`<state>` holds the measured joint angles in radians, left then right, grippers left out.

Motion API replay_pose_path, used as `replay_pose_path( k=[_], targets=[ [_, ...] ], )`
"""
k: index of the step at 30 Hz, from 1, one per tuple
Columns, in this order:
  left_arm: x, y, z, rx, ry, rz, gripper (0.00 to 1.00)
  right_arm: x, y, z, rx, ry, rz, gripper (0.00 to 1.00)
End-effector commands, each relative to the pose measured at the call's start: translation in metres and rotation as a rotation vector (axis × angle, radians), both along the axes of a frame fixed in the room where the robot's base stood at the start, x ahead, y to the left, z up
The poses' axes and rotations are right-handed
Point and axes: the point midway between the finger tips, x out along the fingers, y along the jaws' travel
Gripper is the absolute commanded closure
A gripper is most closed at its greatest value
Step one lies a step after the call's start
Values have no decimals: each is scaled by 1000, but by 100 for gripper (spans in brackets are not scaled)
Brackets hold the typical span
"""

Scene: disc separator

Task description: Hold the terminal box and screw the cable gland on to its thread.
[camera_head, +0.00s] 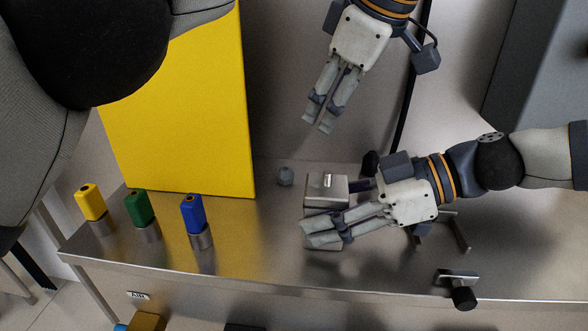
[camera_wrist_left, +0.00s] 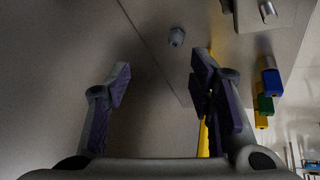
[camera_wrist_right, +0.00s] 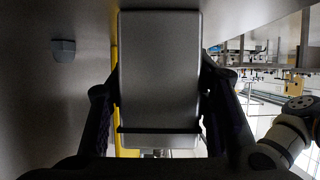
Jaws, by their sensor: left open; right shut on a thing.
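The terminal box (camera_head: 326,186) is a grey metal block with a short bright thread stub (camera_head: 327,180) on its face. My right gripper (camera_head: 322,230) is shut on it. In the right wrist view the box (camera_wrist_right: 158,65) fills the space between both fingers. Whether it touches the table is unclear. The cable gland (camera_head: 286,176), a small grey nut-like piece, lies on the table to the left of the box. It also shows in the left wrist view (camera_wrist_left: 176,37) and the right wrist view (camera_wrist_right: 63,50). My left gripper (camera_head: 318,122) is open and empty, above and behind them.
A tall yellow panel (camera_head: 185,110) stands at the back left of the metal table (camera_head: 270,260). Yellow (camera_head: 90,202), green (camera_head: 139,207) and blue (camera_head: 192,214) pieces stand on holders at the left. A black knob on a bracket (camera_head: 461,296) sits at the front right edge.

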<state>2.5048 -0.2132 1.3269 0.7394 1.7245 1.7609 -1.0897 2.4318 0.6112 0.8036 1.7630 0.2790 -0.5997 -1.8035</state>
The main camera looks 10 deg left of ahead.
Motion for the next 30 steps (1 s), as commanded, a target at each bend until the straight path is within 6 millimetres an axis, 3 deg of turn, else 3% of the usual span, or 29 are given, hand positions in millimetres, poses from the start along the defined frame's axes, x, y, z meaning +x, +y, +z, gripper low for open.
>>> replay_pose_path(
  k=[1,6,11,24,30],
  targets=[
    [3,7,-16,67,52,-44,51,-1,-1,-7,-8,7,0,100],
    [5,21,-39,186,154,-148,51,0,-1,-7,-9,6,-1,100],
    [10,30,-56,197,166,-160,51,0,-1,-7,-9,6,-1,100],
    [32,62,-127,192,165,-159,51,0,-1,-7,-9,6,-2,100],
    [37,70,-142,193,163,-158,51,0,-1,-8,-10,6,-2,100]
  ],
)
